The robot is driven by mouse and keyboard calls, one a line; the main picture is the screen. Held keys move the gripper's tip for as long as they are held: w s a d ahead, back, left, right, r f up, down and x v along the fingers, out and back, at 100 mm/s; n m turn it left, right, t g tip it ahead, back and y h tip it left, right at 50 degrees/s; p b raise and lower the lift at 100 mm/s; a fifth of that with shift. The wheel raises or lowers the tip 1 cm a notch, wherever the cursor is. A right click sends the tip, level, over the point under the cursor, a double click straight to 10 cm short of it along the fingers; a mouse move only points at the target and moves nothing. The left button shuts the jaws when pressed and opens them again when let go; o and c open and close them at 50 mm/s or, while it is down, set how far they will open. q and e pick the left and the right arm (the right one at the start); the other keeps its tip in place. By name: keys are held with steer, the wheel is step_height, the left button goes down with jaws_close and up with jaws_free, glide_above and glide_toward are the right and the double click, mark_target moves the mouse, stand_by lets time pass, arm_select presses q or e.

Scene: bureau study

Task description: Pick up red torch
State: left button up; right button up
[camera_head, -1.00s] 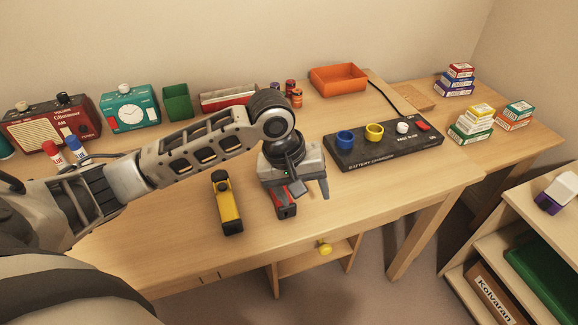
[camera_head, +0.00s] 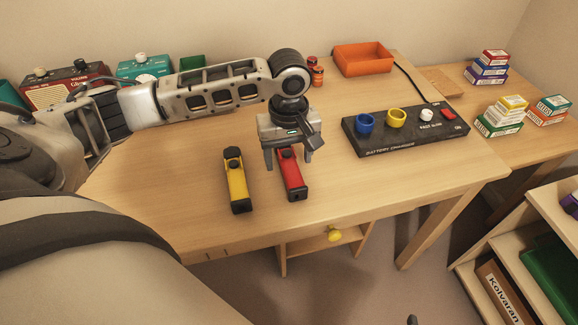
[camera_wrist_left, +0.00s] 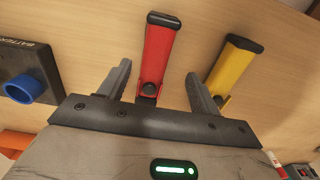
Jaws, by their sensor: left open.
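The red torch (camera_head: 292,177) lies on the desk in the head view, its far end hidden under my left gripper. My left gripper (camera_head: 288,163) is open above that end, one finger on each side of the torch. In the left wrist view the red torch (camera_wrist_left: 158,53) shows between and beyond the two fingers of the left gripper (camera_wrist_left: 155,82). Neither finger appears to touch it. My right gripper is not in view.
A yellow torch (camera_head: 237,184) lies close to the left of the red one. A black battery charger (camera_head: 400,138) with coloured cups stands to the right. An orange tray (camera_head: 362,60) is at the back. Bare desk lies in front of the charger.

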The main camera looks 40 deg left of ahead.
mark_target(292, 171)
arm_select(q)
steer(key=f, duration=0.5)
steer(key=shift+w+d+f+b, duration=0.15)
steer(key=shift+d+b, duration=0.15)
steer(key=c, duration=1.2)
